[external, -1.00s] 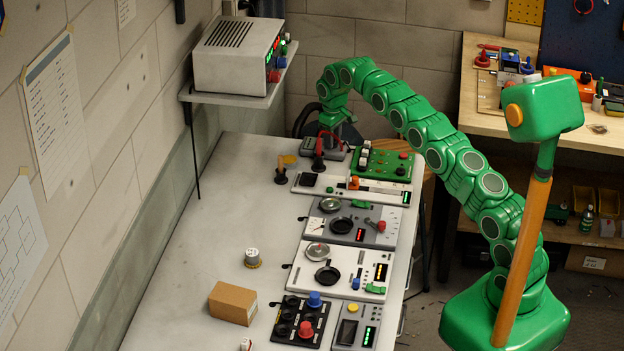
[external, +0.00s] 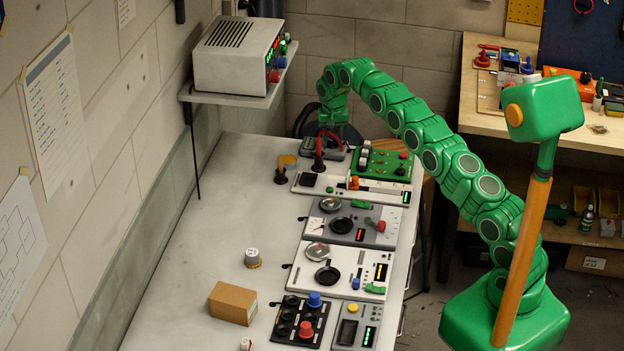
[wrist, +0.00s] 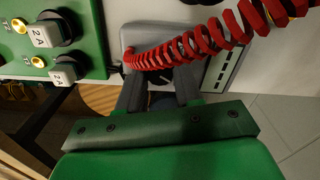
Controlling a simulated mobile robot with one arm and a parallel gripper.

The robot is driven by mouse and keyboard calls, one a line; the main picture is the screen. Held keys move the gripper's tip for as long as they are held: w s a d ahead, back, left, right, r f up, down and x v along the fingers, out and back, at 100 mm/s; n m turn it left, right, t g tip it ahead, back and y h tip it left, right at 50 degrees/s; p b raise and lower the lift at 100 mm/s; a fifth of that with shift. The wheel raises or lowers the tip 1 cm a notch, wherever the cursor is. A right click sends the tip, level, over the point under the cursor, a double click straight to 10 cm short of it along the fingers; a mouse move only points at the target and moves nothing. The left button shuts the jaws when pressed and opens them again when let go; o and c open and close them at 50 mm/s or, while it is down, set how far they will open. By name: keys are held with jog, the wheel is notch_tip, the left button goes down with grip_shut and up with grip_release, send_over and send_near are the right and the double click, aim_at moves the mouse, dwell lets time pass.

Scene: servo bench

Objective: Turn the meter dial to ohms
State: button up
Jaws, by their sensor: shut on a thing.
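The grey meter (external: 308,146) lies at the far end of the bench, beside the green board. My gripper (external: 326,140) is down at it, largely hidden by the wrist and a red cord. In the wrist view the meter's pale grey casing (wrist: 126,36) shows behind the red coil. My gripper's dark fingers (wrist: 160,98) point at the meter and are shut on a small dark part between them, which appears to be the meter dial.
A red coiled cord (wrist: 190,45) crosses in front of the fingers. A green board (external: 384,166) with white 2 A blocks (wrist: 47,34) stands close by. The bench's left side is mostly clear.

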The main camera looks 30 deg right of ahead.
aim_at(332, 141)
jog(key=shift+m, duration=0.6)
jog(key=o, duration=1)
jog(key=shift+o, duration=0.2)
jog(key=shift+r, duration=0.15)
jog(key=shift+r, duration=3.75)
